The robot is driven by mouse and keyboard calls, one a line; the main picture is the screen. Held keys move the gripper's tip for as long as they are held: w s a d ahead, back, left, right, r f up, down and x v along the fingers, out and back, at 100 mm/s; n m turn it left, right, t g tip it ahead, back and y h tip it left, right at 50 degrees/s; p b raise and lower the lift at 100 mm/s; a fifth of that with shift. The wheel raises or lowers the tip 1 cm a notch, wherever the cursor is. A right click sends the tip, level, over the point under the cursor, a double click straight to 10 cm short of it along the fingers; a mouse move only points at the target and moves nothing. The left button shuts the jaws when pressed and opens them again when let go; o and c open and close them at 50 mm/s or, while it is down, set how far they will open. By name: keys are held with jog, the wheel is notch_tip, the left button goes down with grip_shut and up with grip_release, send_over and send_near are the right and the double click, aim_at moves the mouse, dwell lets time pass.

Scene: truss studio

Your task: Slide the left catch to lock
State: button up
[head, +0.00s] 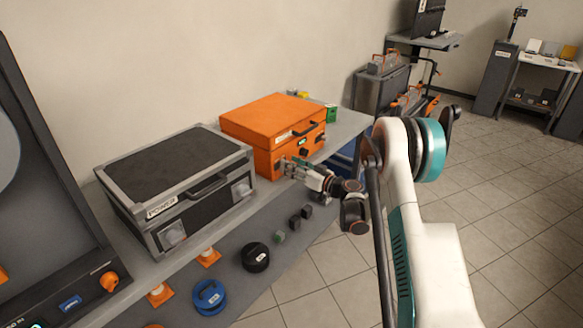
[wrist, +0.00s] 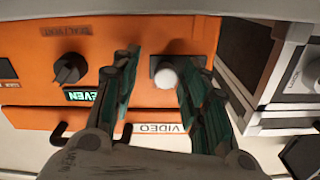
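The orange case (head: 258,122) stands shut on the bench. My gripper (head: 286,165) is at the left end of its front, by the left catch. In the wrist view, which shows the case upside down, the left catch is a dark plate (wrist: 156,66) with a round white knob (wrist: 165,78). My gripper (wrist: 162,66) is open, with one green-lined finger on each side of the knob. There appears to be a gap beside the knob on the left; contact on the right is unclear. A dark rotary knob (wrist: 69,69) and a small lit display (wrist: 82,96) sit left of the fingers.
A black case (head: 190,205) with grey corners stands left of the orange one and shows at right in the wrist view (wrist: 262,60). Open floor lies right.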

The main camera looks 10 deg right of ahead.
jog(key=v, duration=1.2)
jog(key=shift+a, duration=0.1)
